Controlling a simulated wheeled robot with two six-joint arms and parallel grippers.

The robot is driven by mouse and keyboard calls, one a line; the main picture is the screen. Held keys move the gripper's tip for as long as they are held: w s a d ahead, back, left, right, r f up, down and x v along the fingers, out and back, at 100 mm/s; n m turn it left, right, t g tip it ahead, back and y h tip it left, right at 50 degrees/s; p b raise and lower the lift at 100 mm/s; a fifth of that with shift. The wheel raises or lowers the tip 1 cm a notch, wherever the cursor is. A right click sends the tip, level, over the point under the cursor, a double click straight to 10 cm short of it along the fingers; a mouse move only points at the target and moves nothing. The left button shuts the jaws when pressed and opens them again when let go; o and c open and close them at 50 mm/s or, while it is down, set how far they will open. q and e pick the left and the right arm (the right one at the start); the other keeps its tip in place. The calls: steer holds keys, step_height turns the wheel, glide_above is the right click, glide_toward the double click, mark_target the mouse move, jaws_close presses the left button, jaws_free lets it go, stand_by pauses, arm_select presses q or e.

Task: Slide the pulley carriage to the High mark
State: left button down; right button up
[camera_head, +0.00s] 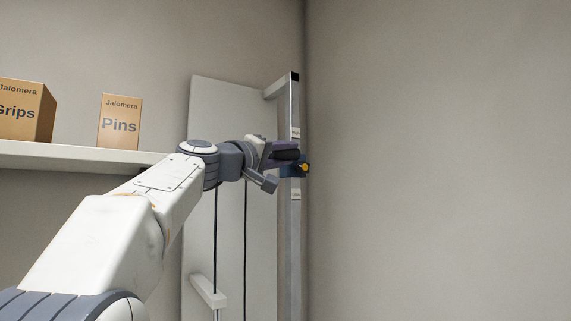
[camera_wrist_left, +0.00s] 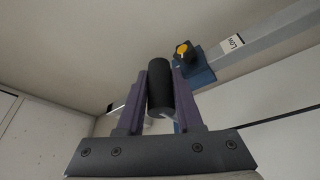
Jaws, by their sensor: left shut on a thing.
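My right gripper is out of view.
A white shelf (camera_head: 70,155) at left holds a "Grips" box (camera_head: 22,110) and a "Pins" box (camera_head: 120,122). A pale panel (camera_head: 225,110) stands behind my left arm, with dark cables (camera_head: 245,250) hanging before it. Bare wall lies close right of the rail.

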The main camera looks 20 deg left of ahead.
arm_select(q)
step_height(320, 180, up, 4)
steer(key=shift+r+p, duration=0.25)
steer(key=shift+p, duration=0.7)
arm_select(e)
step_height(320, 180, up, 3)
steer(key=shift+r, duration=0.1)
arm_select(q)
steer(key=c, duration=0.6)
jaws_free()
steer(key=shift+f, duration=0.1)
steer(key=shift+f, duration=0.1)
steer(key=shift+s+a+f+b, duration=0.1)
steer(key=shift+s+b, duration=0.2)
steer(key=shift+b, duration=0.05)
steer(key=b+v, duration=0.5)
steer(key=v, duration=0.5)
steer(key=shift+b, duration=0.35)
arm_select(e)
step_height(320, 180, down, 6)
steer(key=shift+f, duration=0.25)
